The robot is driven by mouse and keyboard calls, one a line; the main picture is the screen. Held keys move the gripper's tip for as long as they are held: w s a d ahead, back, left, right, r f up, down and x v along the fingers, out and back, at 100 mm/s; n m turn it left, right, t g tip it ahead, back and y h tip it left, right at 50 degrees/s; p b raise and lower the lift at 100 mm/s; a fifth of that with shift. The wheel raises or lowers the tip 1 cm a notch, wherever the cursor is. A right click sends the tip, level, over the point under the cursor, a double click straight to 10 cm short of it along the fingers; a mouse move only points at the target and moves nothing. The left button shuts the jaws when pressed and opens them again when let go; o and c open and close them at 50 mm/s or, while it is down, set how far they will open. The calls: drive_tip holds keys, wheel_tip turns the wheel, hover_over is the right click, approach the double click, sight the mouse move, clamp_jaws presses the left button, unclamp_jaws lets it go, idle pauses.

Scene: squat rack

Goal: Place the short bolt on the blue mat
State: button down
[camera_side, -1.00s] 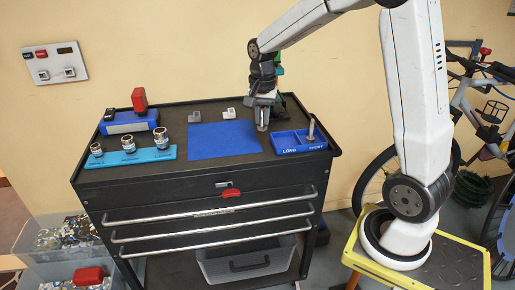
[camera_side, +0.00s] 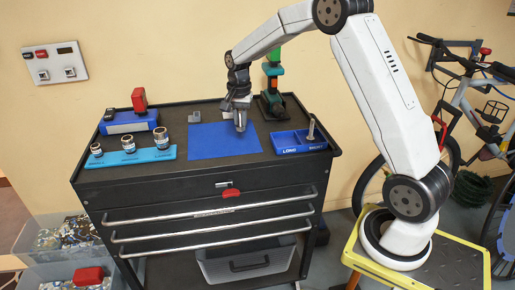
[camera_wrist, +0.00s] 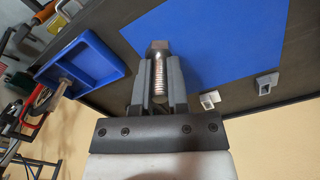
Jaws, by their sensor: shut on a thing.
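My gripper (camera_side: 238,108) is shut on a silver threaded bolt (camera_wrist: 159,78), its hex head pointing away from my wrist. In the side view the held bolt (camera_side: 240,125) hangs upright over the right part of the blue mat (camera_side: 212,148); the gap beneath is hard to judge. The mat (camera_wrist: 215,35) is bare in the wrist view. A blue tray (camera_side: 286,150) marked LONG and, less clearly, SHORT is to the right. Another bolt (camera_side: 311,130) stands in its right part. I cannot tell the held bolt's length class.
A light blue socket rack (camera_side: 130,158) and a blue box (camera_side: 128,124) with a red item are on the left. Small grey blocks (camera_wrist: 209,99) lie behind the mat. A green and black tool (camera_side: 272,90) stands at the back right.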

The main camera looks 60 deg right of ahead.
drive_tip(key=shift+w+d+f, duration=0.25)
drive_tip(key=shift+w+f, duration=0.7)
drive_tip(key=shift+f, duration=0.2)
drive_tip(key=shift+w+d+f, duration=0.25)
drive_tip(key=shift+w+f, duration=0.65)
drive_tip(key=shift+f, duration=0.25)
drive_tip(key=shift+w+f, duration=0.2)
drive_tip(key=shift+f, duration=1.65)
drive_tip(key=shift+f, duration=0.15)
drive_tip(key=c, duration=0.6)
unclamp_jaws()
wheel_tip(320, 180, up, 12)
drive_tip(key=shift+r, duration=0.15)
